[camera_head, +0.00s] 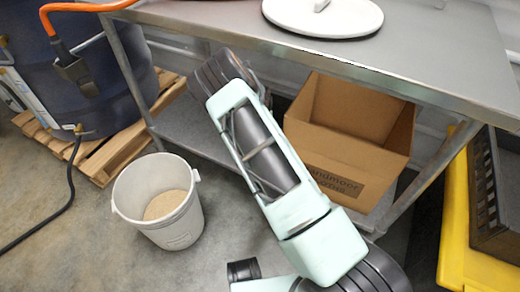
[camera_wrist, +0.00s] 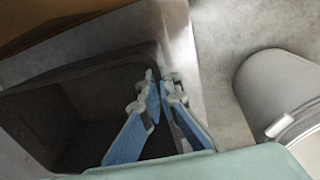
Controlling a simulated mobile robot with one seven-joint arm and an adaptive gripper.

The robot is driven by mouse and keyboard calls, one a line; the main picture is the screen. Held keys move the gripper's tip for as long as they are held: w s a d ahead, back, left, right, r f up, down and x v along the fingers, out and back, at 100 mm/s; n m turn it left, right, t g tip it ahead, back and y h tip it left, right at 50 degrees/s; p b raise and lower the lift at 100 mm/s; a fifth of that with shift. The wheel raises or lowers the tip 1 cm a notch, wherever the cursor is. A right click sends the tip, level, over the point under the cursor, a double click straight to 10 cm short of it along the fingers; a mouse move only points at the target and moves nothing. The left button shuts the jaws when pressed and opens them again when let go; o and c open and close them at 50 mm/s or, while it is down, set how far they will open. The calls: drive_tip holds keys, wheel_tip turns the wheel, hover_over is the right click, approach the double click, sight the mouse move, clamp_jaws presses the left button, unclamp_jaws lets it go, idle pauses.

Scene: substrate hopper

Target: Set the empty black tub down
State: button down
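The black tub (camera_wrist: 75,100) fills the left and middle of the wrist view. Its dark inside looks empty. My gripper (camera_wrist: 161,78) is at the tub's right wall, with one blue-padded finger inside and the other outside. The fingertips are close together with the rim between them, so it looks shut on the rim. The tub appears to be over or on a grey shelf surface; I cannot tell whether its base touches. In the head view my arm hides the gripper and the tub.
A white bucket (camera_head: 180,222) with pale grainy material stands on the floor, right of the tub in the wrist view (camera_wrist: 285,95). A cardboard box (camera_head: 345,155) sits on the lower shelf (camera_head: 185,130) under the metal table (camera_head: 430,50). A yellow container (camera_head: 455,220) is at right.

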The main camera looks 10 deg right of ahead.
drive_tip(key=shift+w+f, duration=0.1)
drive_tip(key=shift+f, duration=0.4)
drive_tip(key=shift+f, duration=0.2)
drive_tip(key=c, duration=2.2)
unclamp_jaws()
drive_tip(key=shift+o, duration=0.2)
drive_tip(key=shift+r, duration=0.1)
wheel_tip(320, 180, up, 8)
drive_tip(key=s+p, duration=0.1)
drive_tip(key=p, duration=0.1)
drive_tip(key=shift+a+f+p, duration=0.2)
drive_tip(key=shift+f+p, duration=0.05)
drive_tip(key=shift+p, duration=0.05)
